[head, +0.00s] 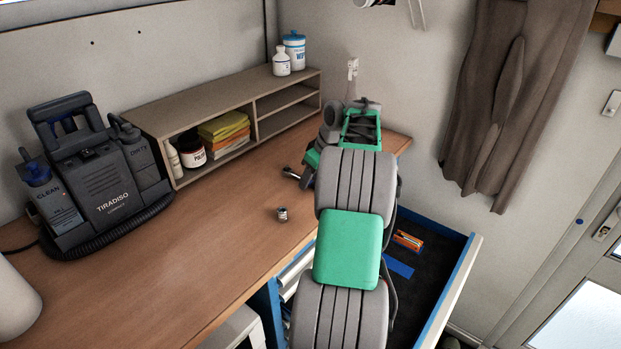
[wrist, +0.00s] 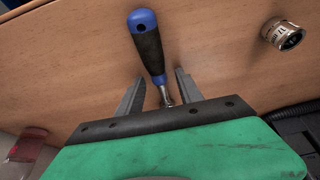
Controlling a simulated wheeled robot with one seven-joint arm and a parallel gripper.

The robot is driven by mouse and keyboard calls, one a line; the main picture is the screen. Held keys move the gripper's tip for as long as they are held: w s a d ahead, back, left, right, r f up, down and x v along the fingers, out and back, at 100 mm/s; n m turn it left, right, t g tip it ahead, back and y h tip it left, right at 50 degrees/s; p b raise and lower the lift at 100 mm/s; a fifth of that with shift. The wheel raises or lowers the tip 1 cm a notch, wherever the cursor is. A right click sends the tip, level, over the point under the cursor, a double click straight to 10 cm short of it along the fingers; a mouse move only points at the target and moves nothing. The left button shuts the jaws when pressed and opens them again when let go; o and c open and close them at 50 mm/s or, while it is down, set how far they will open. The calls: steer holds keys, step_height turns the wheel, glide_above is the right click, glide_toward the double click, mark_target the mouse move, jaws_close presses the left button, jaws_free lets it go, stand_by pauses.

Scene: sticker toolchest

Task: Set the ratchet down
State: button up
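The ratchet (wrist: 147,45), with its blue and black handle and metal neck, shows in the wrist view over the wooden worktop. Its neck passes between the fingers of my gripper (wrist: 160,92). The fingers are spread, with a gap on each side of the neck, so my gripper looks open around it. The ratchet's head end is hidden under the gripper body. It appears to lie on the worktop, though contact is hard to confirm. In the head view my arm mostly hides the gripper, and a small shiny metal end (head: 289,172) sticks out left of it.
A small metal socket (head: 282,214) stands on the worktop (head: 230,235); it also shows in the wrist view (wrist: 285,35). A shelf (head: 255,134) and a grey cleaner machine (head: 100,180) stand behind. An open blue drawer (head: 452,283) holds an orange-and-white item (head: 408,241) and a blue item (head: 398,267).

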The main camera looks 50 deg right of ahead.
steer(key=p+v, duration=0.3)
steer(key=v, duration=0.9)
steer(key=w+a+r, duration=0.2)
steer(key=w+a, duration=0.1)
steer(key=a, duration=1.2)
steer(key=w+a+r, duration=0.2)
steer(key=a, duration=1.3)
steer(key=s+a+f+m, duration=0.1)
steer(key=s+a+f, duration=0.7)
steer(key=s+a, duration=0.5)
steer(key=shift+s+f, duration=0.15)
steer(key=shift+s, duration=0.25)
